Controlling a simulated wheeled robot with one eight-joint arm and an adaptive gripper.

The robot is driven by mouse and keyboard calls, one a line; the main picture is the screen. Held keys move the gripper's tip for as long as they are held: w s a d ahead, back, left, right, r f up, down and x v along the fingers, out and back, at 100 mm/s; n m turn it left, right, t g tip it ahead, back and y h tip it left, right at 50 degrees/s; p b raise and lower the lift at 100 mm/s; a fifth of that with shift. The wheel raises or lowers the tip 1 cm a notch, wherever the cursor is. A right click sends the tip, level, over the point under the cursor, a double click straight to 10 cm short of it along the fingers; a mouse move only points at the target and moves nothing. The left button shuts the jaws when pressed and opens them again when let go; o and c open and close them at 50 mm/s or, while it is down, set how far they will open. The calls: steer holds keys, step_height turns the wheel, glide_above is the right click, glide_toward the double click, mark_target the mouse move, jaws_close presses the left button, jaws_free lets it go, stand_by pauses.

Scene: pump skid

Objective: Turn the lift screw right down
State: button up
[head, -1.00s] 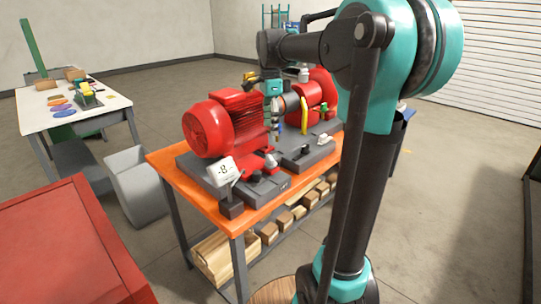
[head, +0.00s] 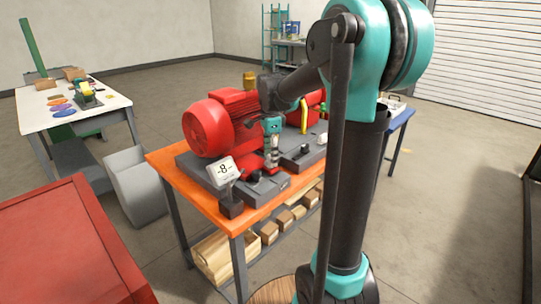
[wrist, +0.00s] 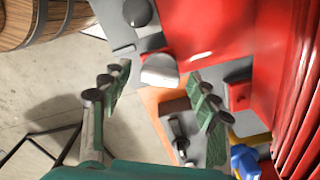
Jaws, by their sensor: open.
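My gripper (head: 272,158) is low beside the red motor (head: 208,128), at its foot on the grey base. In the wrist view my gripper (wrist: 160,90) is open, with its green ribbed fingers apart. A pale, round-topped piece (wrist: 159,70) shows between and beyond the fingertips, near the red motor body (wrist: 205,30). It may be the lift screw, but I cannot tell for sure. A black knob (wrist: 138,12) stands on the grey base farther up in the wrist view. I cannot see whether either finger touches anything.
The skid stands on an orange bench (head: 185,190). A small display (head: 222,170) reading about -8 stands at its front corner. A blue piece (wrist: 244,160) is near the right finger. A red cabinet (head: 70,245) and a white table (head: 60,115) are to the left.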

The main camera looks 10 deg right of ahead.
steer(key=shift+c, duration=0.3)
steer(key=c, duration=1.1)
steer(key=shift+n, duration=0.4)
steer(key=n, duration=0.4)
steer(key=shift+n, duration=0.3)
steer(key=n, duration=0.4)
steer(key=shift+n, duration=0.3)
steer(key=n, duration=1.3)
steer(key=shift+n, duration=0.4)
